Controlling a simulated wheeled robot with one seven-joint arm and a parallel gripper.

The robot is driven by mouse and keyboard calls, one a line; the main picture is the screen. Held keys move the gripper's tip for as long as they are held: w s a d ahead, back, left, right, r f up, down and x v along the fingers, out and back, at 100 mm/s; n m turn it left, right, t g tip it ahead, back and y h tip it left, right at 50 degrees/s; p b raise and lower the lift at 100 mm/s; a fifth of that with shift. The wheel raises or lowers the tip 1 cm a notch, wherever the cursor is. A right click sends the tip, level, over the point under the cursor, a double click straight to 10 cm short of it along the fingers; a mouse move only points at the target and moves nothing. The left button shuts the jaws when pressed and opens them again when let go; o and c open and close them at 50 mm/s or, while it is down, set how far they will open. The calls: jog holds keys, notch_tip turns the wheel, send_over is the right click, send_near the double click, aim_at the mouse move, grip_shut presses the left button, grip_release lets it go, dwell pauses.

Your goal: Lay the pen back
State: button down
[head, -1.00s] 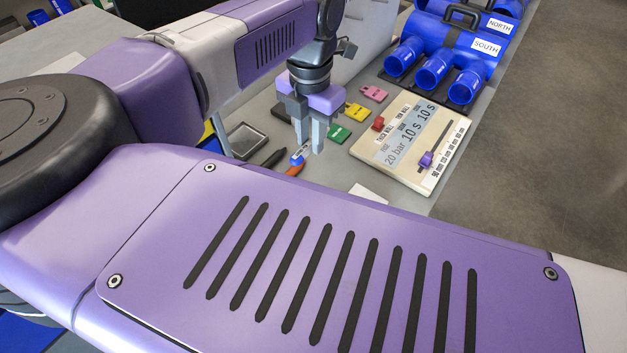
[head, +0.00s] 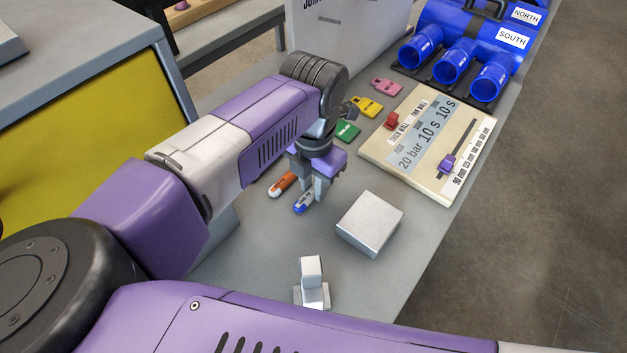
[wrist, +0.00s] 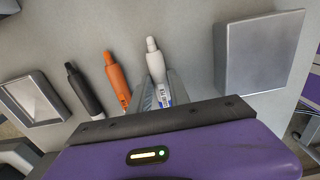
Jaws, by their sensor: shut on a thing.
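A white pen with a blue part (head: 304,202) is at my gripper's fingertips, low over the grey cart top (head: 245,255). My gripper (head: 316,192) points down and is shut on this pen. In the wrist view the white pen (wrist: 156,68) shows its tip and blue lettering, and its rear is hidden by my gripper. An orange pen (head: 283,184) lies beside it to the left, apart from it; it also shows in the wrist view (wrist: 117,78). I cannot tell whether the white pen touches the surface.
A black pen (wrist: 84,90) and a shallow metal tray (wrist: 33,98) lie further left in the wrist view. A grey block (head: 369,224) stands right of my gripper, with a small light stand (head: 312,284) nearer. Coloured tags and a cream control panel (head: 428,143) lie beyond.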

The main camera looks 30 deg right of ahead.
jog(key=shift+s+r, duration=0.1)
jog(key=shift+r, duration=0.05)
jog(key=shift+f+b, duration=0.3)
jog(key=shift+f, duration=0.05)
jog(key=c, duration=1.2)
grip_release()
jog(key=shift+r, duration=0.1)
jog(key=shift+c, duration=0.2)
jog(key=shift+r+p, duration=0.2)
jog(key=shift+p, duration=0.45)
